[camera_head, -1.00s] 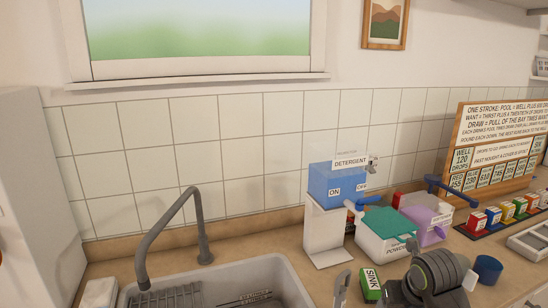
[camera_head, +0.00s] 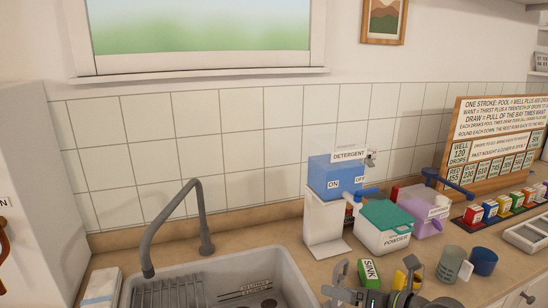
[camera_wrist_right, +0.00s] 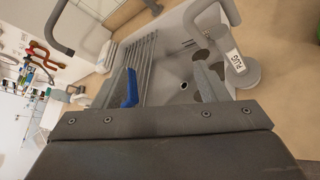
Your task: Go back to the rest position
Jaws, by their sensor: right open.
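My right gripper (camera_head: 352,288) is low in the head view, at the bottom edge, in front of the green SINK box (camera_head: 369,273). Most of its arm is cut off by the frame. In the right wrist view its two grey fingers (camera_wrist_right: 160,82) stand wide apart with nothing held between them. The sink (camera_wrist_right: 178,70) lies beyond the fingers, and a blue thing (camera_wrist_right: 130,88) shows in the gap, apparently farther off. My left gripper is not in view.
The sink (camera_head: 222,270) with its grey tap (camera_head: 200,215) lies left of the gripper. Behind stand the detergent dispenser (camera_head: 335,180) and the powder box (camera_head: 383,226). A grey cup (camera_head: 450,263) and a blue cup (camera_head: 483,261) stand to the right.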

